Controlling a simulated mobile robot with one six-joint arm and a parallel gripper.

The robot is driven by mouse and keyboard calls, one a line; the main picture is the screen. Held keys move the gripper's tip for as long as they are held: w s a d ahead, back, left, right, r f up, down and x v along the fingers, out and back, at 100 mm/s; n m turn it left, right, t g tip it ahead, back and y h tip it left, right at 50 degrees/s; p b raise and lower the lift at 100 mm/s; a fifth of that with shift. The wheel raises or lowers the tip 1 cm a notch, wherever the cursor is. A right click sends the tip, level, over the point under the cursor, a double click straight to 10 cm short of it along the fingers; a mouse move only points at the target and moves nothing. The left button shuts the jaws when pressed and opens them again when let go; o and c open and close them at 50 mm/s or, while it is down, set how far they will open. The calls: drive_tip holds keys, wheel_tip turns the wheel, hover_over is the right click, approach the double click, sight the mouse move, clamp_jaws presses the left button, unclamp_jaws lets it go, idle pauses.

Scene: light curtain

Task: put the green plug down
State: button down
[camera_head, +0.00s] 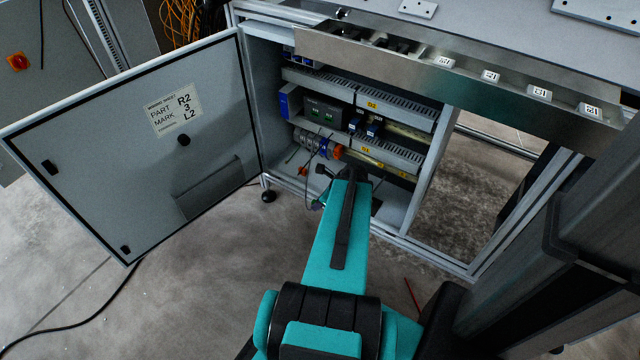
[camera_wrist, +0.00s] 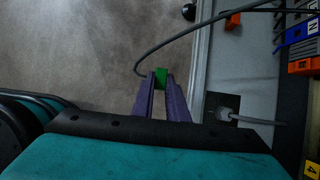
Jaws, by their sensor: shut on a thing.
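The green plug (camera_wrist: 161,77) is a small green block in the wrist view, held between the tips of the two purple fingers of my gripper (camera_wrist: 161,83). A grey cable (camera_wrist: 185,34) runs beside the plug and curves up to the right. In the wrist view, bare floor lies behind the plug and the cabinet's edge is to its right.
The open cabinet (camera_head: 408,222) holds rails of devices and cable ducts. Its door (camera_head: 110,140) stands open at the left. A metal shelf with labelled compartments (camera_head: 400,75) runs above. In the wrist view, a dark square opening with a grey connector (camera_wrist: 223,114) lies right of the fingers.

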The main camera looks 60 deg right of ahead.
drive_tip(key=shift+d, duration=0.1)
drive_tip(key=shift+w+d+f+b, duration=0.2)
drive_tip(key=shift+d+b, duration=0.1)
drive_tip(key=shift+b, duration=0.35)
drive_tip(key=shift+w+d+f+b, duration=0.2)
drive_tip(key=shift+w+d+b, duration=0.8)
drive_tip(key=shift+d, duration=1.3)
drive_tip(key=shift+w+d+f+b, duration=0.15)
drive_tip(key=shift+w+d+b, duration=0.85)
drive_tip(key=shift+d, duration=1.25)
drive_tip(key=shift+w+d+f+b, duration=0.2)
drive_tip(key=shift+w+d+b, duration=0.8)
drive_tip(key=shift+d, duration=1.3)
drive_tip(key=shift+w, duration=0.15)
drive_tip(key=shift+f+b, duration=0.8)
drive_tip(key=shift+f, duration=1)
